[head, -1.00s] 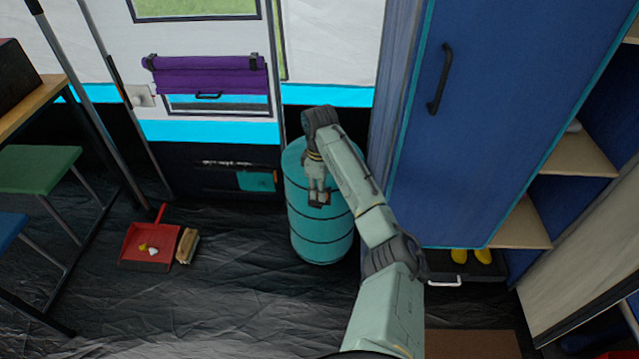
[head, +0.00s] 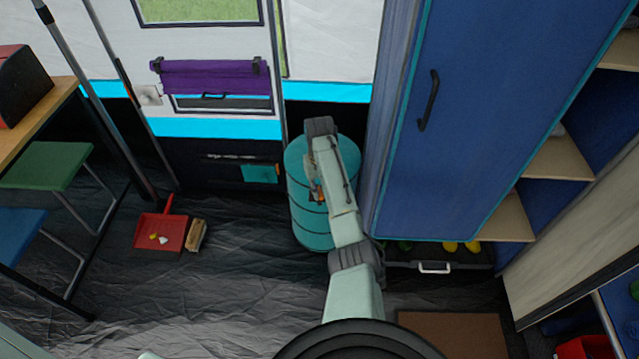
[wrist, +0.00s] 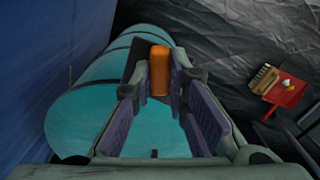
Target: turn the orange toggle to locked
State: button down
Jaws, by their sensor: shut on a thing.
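The orange toggle (wrist: 159,72) is a small upright bar on a dark base, on the side of a teal striped drum (head: 308,225). My gripper (wrist: 160,80) is shut on the toggle, with a purple pad on each side of it. In the head view my gripper (head: 316,190) is at the drum's near side and mostly hidden behind my arm. Only a speck of orange shows there. The teal drum fills the left middle of the wrist view (wrist: 90,105). I cannot read any lock marking.
A tall blue cabinet (head: 480,130) stands close to the drum's right. A red dustpan (head: 160,232) and a brush (head: 196,235) lie on the dark floor to the left. Green and blue stools (head: 45,165) stand at the far left. The floor between is free.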

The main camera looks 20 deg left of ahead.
jog(key=shift+m+p, duration=0.9)
jog(key=shift+m, duration=1)
jog(key=c, duration=1.6)
grip_release()
jog(key=shift+o, duration=0.2)
notch_tip(320, 180, up, 12)
